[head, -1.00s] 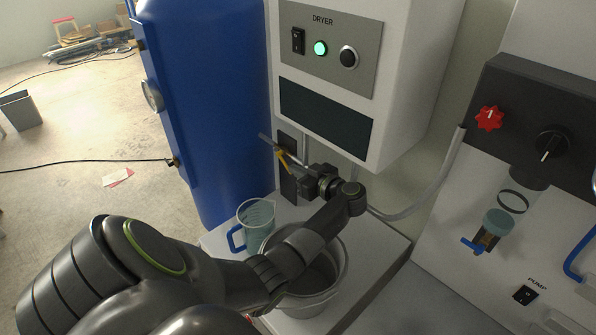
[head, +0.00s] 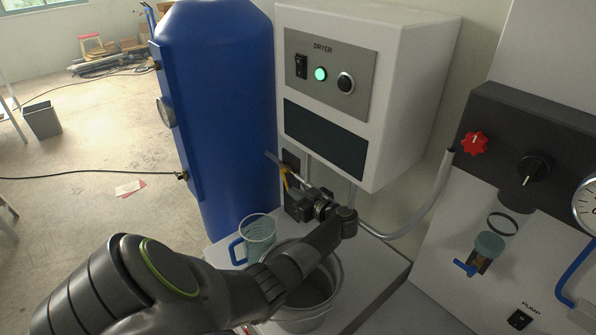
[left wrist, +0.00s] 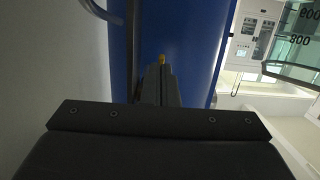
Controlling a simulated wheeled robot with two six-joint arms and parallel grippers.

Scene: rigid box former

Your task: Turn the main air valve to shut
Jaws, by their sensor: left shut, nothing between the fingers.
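A yellow lever (head: 285,180), which looks like the main air valve's handle, hangs beside a thin metal pipe (head: 273,158) between the blue tank and the dryer. My left gripper (head: 293,201) is shut and empty, just below and beside the lever. I cannot tell whether they touch. In the left wrist view, the shut fingers (left wrist: 160,80) point at the blue tank, with a small yellow tip (left wrist: 162,59) just beyond them. The valve body is mostly hidden. My right gripper is not in view.
The blue tank (head: 225,100) and white dryer (head: 408,80) stand close around the gripper. Below my arm are a measuring jug (head: 260,240) and a bucket (head: 335,268). At right is a panel with a red knob (head: 474,143) and a black knob (head: 535,170).

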